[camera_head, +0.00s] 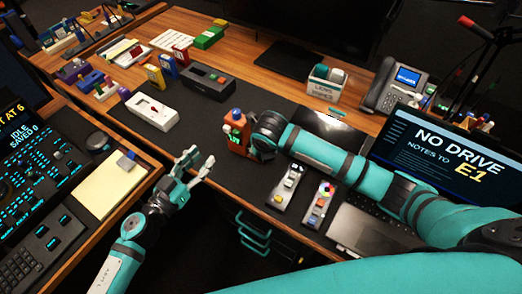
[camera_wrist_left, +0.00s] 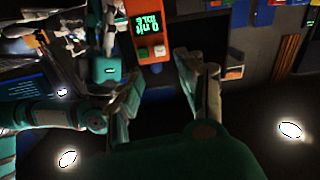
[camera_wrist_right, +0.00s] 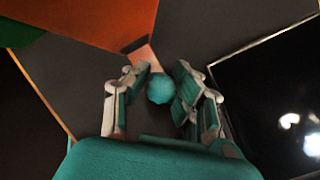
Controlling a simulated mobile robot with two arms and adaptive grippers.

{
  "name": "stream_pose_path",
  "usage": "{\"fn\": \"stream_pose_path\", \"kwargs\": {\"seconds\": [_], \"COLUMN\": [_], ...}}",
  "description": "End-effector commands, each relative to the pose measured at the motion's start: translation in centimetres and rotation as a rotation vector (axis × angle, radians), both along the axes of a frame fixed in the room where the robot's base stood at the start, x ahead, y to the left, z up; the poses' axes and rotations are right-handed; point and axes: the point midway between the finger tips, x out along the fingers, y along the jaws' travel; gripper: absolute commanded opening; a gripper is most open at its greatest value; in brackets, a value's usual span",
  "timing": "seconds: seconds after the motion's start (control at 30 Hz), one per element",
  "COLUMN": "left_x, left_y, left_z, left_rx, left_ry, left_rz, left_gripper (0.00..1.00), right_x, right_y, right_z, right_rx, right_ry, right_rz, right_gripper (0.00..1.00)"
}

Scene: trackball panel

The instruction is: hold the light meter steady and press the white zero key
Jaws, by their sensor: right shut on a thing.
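The light meter (camera_head: 239,136) is an orange upright device with a green-lit display and a blue top, standing on the dark desk mat.
A white device (camera_head: 152,111) and a black box (camera_head: 207,80) lie left of the meter. Two small control panels (camera_head: 289,187) (camera_head: 318,204) sit to its right, near the laptop (camera_head: 430,165). A yellow pad (camera_head: 108,186) lies on the left desk.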

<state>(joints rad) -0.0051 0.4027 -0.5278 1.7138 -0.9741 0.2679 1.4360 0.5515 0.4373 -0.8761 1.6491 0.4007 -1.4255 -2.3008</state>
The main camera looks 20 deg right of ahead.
Motion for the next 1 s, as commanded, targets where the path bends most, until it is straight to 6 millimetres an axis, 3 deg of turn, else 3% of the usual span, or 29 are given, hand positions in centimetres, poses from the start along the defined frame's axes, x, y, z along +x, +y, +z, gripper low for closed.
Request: {"fn": "stream_pose_path", "kwargs": {"seconds": [0.17, 0.47, 1.0], "left_x": [0.0, 0.0, 0.0], "left_y": [0.0, 0.0, 0.0], "left_z": [0.0, 0.01, 0.0], "left_rx": [0.0, 0.0, 0.0], "left_ry": [0.0, 0.0, 0.0], "left_rz": [0.0, 0.0, 0.0], "left_gripper": [0.37, 0.0, 0.0], "right_x": [0.02, 0.03, 0.04], "right_y": [-0.02, -0.02, -0.03], "right_z": [0.03, 0.04, 0.05], "right_rx": [0.0, 0.0, 0.0], "right_ry": [0.0, -0.001, -0.001], "right_rz": [0.0, 0.0, -0.001], "right_gripper": [0.0, 0.0, 0.0]}}
